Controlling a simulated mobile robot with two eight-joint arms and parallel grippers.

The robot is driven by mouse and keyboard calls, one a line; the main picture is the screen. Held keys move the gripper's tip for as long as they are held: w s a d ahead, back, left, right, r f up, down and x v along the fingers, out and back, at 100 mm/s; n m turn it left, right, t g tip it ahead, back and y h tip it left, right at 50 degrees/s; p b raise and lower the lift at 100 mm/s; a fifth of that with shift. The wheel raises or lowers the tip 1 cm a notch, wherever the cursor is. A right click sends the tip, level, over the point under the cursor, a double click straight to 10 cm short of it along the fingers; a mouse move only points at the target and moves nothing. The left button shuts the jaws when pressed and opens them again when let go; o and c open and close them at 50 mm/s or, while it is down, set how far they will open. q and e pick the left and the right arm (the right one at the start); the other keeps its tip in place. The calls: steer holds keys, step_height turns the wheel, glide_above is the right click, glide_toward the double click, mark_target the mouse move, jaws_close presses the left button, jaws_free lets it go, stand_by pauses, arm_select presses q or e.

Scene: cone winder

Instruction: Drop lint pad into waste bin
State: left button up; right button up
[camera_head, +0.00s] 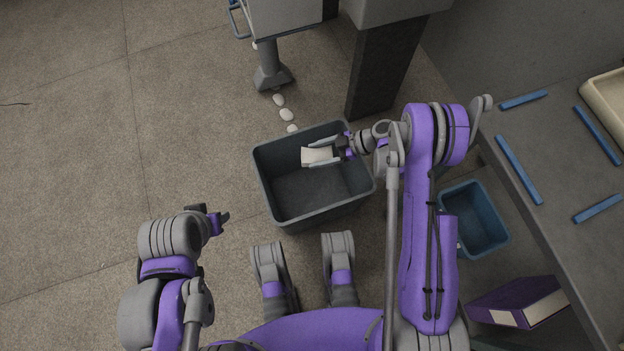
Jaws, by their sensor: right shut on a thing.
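The lint pad (317,155) is a small whitish block. My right gripper (322,155) is shut on it and holds it over the grey waste bin (311,215), in its upper right part as seen from above. How high the pad is above the bin floor is hard to tell. The bin's visible floor looks empty. My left gripper (222,219) is to the left of the bin, apart from it, with small dark fingers; whether it is open or shut is unclear.
A smaller blue bin (474,243) stands right of my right arm. A grey table (560,160) with blue strips lies at the right. A purple box (518,302) is below it. Several white pads (286,114) lie on the floor beside a dark pillar (383,70). The left floor is clear.

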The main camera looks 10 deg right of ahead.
mark_target(330, 154)
steer(key=shift+f+b, duration=0.35)
steer(key=shift+f, duration=0.7)
steer(key=o, duration=1.3)
steer(key=shift+d+r, duration=0.1)
steer(key=p+v, duration=0.2)
steer(key=v, duration=0.5)
steer(key=shift+d, duration=0.1)
